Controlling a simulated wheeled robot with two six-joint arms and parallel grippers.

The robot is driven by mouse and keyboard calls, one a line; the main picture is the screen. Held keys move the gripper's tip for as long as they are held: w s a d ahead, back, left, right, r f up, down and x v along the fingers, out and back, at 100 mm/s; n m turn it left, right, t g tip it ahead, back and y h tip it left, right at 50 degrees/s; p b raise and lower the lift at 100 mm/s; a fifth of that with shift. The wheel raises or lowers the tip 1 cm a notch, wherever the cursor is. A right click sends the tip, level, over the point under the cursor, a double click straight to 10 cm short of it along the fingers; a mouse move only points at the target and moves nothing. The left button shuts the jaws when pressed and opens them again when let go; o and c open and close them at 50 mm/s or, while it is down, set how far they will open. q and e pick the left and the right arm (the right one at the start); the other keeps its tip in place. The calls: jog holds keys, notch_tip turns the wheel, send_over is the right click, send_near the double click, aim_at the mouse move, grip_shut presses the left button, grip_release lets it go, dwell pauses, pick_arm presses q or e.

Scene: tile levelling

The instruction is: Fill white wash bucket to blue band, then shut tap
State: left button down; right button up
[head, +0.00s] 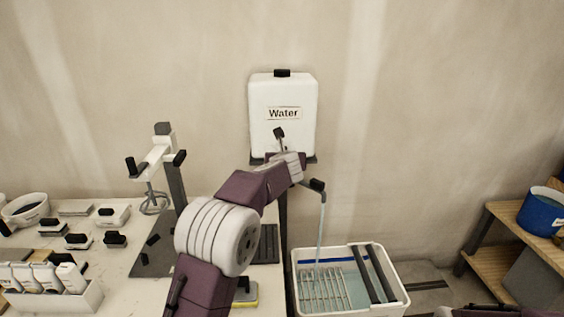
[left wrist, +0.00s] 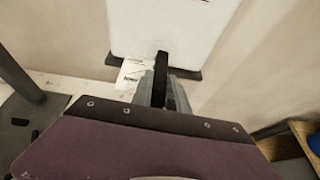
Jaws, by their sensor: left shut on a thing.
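The white water tank (head: 283,98), labelled "Water", hangs on the wall. My left gripper (head: 281,148) is at its front, shut on the black tap lever (head: 279,132). In the left wrist view the lever (left wrist: 161,75) stands between the grey fingers. A thin stream of water (head: 322,225) runs from the black spout (head: 317,185) into the white wash bucket (head: 350,308). The blue band (head: 318,263) shows on the bucket's inner back wall, above pale bluish water. A wire rack and two dark bars partly hide the water. My right gripper is out of view.
The table at left carries a dark stand with a whisk (head: 153,200), several black-handled tools and a white box (head: 60,295) of packs. A yellow-edged sponge float (head: 245,293) lies near the bucket. A wooden shelf (head: 490,262) at right holds a blue tub (head: 540,212).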

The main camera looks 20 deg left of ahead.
pick_arm(q)
jog(key=shift+d+r, duration=0.1)
jog(key=shift+r, duration=0.05)
dwell(0.3)
jog(key=c, duration=1.6)
grip_release()
jog(key=o, duration=0.3)
jog(key=shift+w, duration=0.1)
jog(key=b+v, duration=0.1)
jog(key=v, duration=0.8)
jog(key=shift+d, duration=0.1)
